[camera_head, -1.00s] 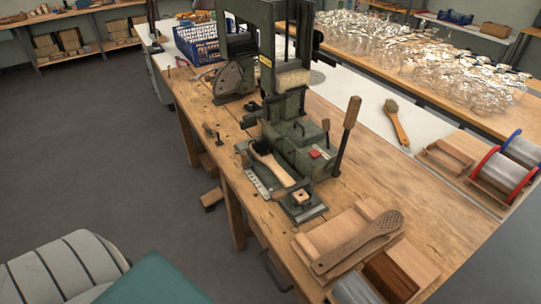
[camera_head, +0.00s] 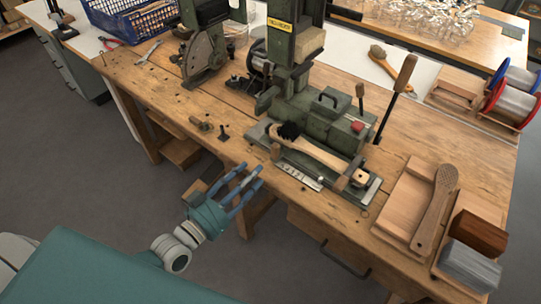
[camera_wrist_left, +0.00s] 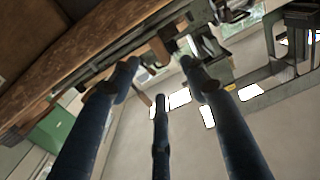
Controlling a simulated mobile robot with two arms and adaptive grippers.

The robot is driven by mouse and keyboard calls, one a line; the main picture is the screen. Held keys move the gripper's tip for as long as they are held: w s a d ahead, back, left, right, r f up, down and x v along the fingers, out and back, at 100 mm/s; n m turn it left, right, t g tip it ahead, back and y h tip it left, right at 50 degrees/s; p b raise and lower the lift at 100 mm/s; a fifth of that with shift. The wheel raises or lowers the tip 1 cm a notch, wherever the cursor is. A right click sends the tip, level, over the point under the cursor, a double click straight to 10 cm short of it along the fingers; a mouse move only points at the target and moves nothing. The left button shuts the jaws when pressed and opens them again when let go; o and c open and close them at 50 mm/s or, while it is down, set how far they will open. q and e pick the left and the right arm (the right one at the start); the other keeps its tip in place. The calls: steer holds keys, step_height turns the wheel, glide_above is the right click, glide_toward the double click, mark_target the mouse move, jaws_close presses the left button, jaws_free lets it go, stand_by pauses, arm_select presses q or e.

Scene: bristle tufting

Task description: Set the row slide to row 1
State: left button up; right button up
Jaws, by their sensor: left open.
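The green tufting machine (camera_head: 318,122) stands on the wooden bench. At its front is the slide base (camera_head: 288,165), with a pale numbered scale plate (camera_head: 300,177) along the front edge. A brush (camera_head: 318,150) with dark bristles at its left end lies on the slide. A small wooden knob (camera_head: 361,177) sits at the slide's right end. My left gripper (camera_head: 246,180) is open and empty, with blue fingers, just off the bench's front edge, left of the scale plate and apart from it. In the left wrist view the fingers (camera_wrist_left: 160,85) are spread below the bench edge. My right gripper is not in view.
A tray (camera_head: 405,204) with a drilled paddle brush (camera_head: 436,208) lies to the right on the bench (camera_head: 265,215). Levers (camera_head: 398,92) rise at the machine's right. Small clamps (camera_head: 207,125) sit left of the slide. A blue crate (camera_head: 130,18) stands at the back left.

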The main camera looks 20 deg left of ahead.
mark_target(275, 154)
arm_select(q)
steer(key=x, duration=0.8)
steer(key=shift+w+d+p, duration=0.3)
steer(key=shift+p, duration=0.05)
steer(key=shift+w+d, duration=0.15)
steer(key=shift+w, duration=0.15)
